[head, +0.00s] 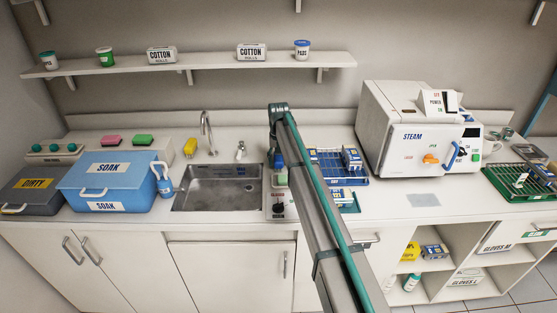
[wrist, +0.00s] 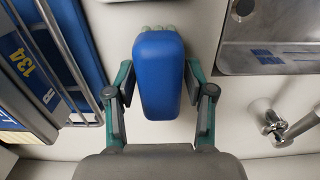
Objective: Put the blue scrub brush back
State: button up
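The blue scrub brush (wrist: 158,75) is a rounded blue block with pale bristles at its far end. In the wrist view it sits between the two green-edged fingers of my gripper (wrist: 158,80). The fingertips meet its two sides, so my gripper appears shut on it. In the head view a blue part of the brush (head: 279,161) shows beside my arm, between the sink and the blue rack. My arm hides most of my gripper there. I cannot tell exactly how high the brush is above the counter.
The sink (head: 218,188) with its tap (head: 207,130) is left of my arm. The blue rack (head: 325,162) and the steam sterilizer (head: 418,128) are right. A blue soak box (head: 104,181) stands further left.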

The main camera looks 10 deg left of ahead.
jog(key=shift+o, duration=0.3)
notch_tip(320, 180, up, 12)
jog(key=b, duration=0.3)
jog(key=shift+r, duration=0.2)
